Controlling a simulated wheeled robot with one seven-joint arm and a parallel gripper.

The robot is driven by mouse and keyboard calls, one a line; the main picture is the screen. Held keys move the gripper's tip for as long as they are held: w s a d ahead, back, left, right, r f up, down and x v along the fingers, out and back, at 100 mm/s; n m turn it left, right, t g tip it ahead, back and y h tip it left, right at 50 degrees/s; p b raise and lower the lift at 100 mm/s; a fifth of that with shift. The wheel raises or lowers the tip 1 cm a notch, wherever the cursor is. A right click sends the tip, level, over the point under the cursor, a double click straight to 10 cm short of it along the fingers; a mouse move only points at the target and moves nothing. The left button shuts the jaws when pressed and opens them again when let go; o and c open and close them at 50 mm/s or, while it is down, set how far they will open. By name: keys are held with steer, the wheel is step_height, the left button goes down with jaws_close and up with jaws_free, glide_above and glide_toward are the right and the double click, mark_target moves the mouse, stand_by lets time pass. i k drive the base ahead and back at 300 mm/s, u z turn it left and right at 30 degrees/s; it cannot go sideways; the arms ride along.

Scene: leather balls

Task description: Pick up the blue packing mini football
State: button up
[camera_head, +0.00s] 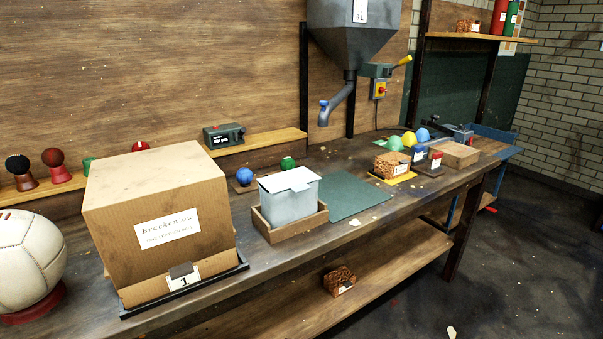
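Two blue rounded things show on the workbench. A small blue ball (245,176) sits on a low brown base, behind and left of the grey lidded box. A second blue rounded thing (423,135) sits farther right, beside a yellow one (409,139) and a green one (395,143). Both are too small for me to tell which is the packing mini football. My gripper is not in view.
A large cardboard box (160,195) and a white ball on a red stand (28,255) fill the bench's left. A grey box (289,203) stands in a wooden tray. The green mat (350,195) is clear. A grey hopper spout (340,100) hangs above.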

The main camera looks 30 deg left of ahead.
mark_target(244, 176)
steer(key=z, duration=0.3)
steer(key=i, duration=1.25)
steer(key=u, duration=2.3)
steer(key=i, duration=1)
steer(key=z, duration=0.05)
